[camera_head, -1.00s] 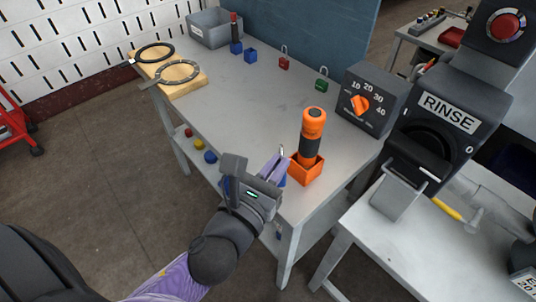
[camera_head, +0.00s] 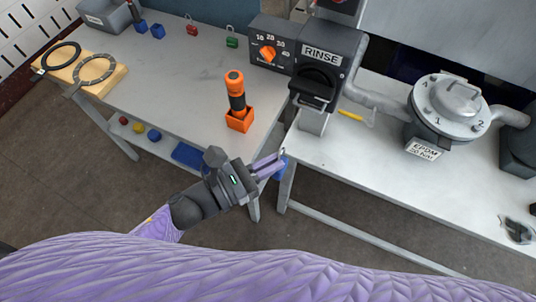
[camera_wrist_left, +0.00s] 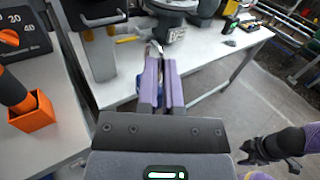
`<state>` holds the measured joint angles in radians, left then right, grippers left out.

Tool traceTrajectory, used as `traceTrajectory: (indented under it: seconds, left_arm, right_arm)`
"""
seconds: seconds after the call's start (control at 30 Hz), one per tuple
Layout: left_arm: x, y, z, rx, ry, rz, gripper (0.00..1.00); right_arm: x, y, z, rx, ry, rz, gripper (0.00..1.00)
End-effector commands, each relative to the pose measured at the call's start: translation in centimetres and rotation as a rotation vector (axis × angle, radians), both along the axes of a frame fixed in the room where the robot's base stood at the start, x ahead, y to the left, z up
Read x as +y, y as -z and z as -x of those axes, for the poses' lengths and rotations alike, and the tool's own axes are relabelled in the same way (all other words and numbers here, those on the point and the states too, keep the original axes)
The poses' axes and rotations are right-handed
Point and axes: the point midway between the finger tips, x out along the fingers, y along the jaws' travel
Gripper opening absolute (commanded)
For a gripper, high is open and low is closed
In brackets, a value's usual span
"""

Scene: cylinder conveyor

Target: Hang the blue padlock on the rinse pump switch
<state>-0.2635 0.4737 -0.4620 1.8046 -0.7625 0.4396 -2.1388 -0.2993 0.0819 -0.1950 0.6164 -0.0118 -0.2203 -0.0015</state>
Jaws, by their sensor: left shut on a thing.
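My left gripper (camera_head: 268,164) is shut on the blue padlock (camera_head: 281,171), held in the air in front of the gap between the two tables. The padlock's metal shackle sticks out past the fingertips; in the left wrist view it shows beyond my left gripper (camera_wrist_left: 162,85), with most of the body hidden by the fingers. The rinse pump switch (camera_head: 321,56) is a dark box labelled RINSE with a black handle (camera_head: 315,88), up and right of the gripper and apart from it. My right gripper (camera_wrist_left: 258,151) shows at the lower right of the wrist view, its jaws unclear.
A grey box with an orange dial (camera_head: 268,53) stands left of the switch. An orange holder (camera_head: 239,122) with an orange-black tool stands on the left table's front corner. A red padlock (camera_head: 191,30) and a green padlock (camera_head: 232,42) stand behind. A pipe and valve (camera_head: 450,105) are right.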

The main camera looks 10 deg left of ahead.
Motion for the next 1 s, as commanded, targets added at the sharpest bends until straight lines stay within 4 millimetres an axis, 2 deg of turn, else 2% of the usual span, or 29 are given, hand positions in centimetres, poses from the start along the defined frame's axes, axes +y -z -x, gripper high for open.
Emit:
traceTrajectory:
  seconds: [0.17,0.7,1.0]
  left_arm:
    - [-0.2,0.0,-0.9,-0.002,-0.002,0.001,0.00]
    - [-2.5,0.1,-7.8,-0.003,-0.003,0.000,0.00]
    - [-3.0,0.0,-9.5,0.000,-0.003,0.001,0.00]
  right_arm:
    - [0.0,0.3,0.1,0.001,-0.002,-0.001,0.60]
    - [-0.9,1.9,0.2,0.005,-0.012,0.015,0.60]
    - [-0.7,2.3,0.2,0.005,-0.010,0.013,0.60]
